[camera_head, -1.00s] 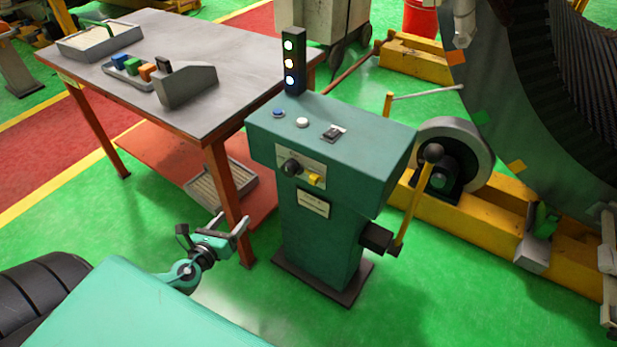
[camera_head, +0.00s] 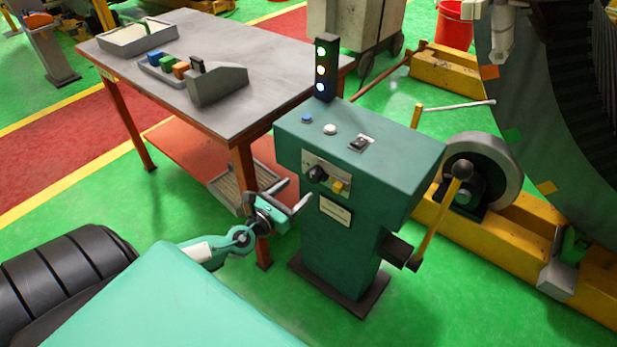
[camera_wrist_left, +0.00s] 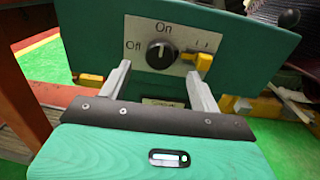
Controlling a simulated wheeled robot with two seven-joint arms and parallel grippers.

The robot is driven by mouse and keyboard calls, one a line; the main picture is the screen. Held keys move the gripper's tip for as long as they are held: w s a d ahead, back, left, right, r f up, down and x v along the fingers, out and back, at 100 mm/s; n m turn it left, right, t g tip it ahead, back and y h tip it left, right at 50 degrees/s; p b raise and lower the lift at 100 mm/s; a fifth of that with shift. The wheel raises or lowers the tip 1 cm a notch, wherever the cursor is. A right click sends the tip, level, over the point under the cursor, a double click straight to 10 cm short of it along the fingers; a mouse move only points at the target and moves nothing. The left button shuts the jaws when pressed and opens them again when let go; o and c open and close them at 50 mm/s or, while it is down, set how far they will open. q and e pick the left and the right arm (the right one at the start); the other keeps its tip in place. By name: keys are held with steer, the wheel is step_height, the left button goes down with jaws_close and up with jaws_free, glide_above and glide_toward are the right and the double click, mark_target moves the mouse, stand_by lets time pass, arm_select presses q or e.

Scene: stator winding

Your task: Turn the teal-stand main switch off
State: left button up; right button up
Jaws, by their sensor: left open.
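The teal stand (camera_head: 345,215) stands right of centre in the head view. Its main switch is a black round knob (camera_head: 317,173) on a pale front plate. In the left wrist view the knob (camera_wrist_left: 161,54) has "On" printed above it and "Off" to its left. Its white mark looks to point up, toward "On". My left gripper (camera_head: 297,191) is open and empty, just in front of the stand and a little below the plate. In the wrist view its fingers (camera_wrist_left: 158,72) reach toward the plate on either side of the knob, apparently apart from it. My right gripper is out of view.
A yellow switch (camera_wrist_left: 203,61) sits right of the knob. The stand top carries a blue button (camera_head: 306,118), a white button (camera_head: 330,129), a black rocker (camera_head: 361,143) and a lit light tower (camera_head: 324,70). A metal-topped table (camera_head: 215,115) is at left; a yellow lever (camera_head: 440,215) at right.

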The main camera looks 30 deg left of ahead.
mark_target(311, 177)
arm_select(q)
steer(key=shift+w+d+p, duration=0.15)
steer(key=shift+w+p, duration=0.1)
steer(key=shift+w, duration=1.35)
steer(key=shift+w+d+p, duration=0.1)
steer(key=shift+w+p, duration=0.1)
steer(key=shift+w, duration=1.35)
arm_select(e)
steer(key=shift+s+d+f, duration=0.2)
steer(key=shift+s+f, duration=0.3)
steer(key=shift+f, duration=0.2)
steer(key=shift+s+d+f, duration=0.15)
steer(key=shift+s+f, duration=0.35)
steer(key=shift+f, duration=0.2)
arm_select(q)
steer(key=shift+c, duration=0.2)
steer(key=c, duration=0.9)
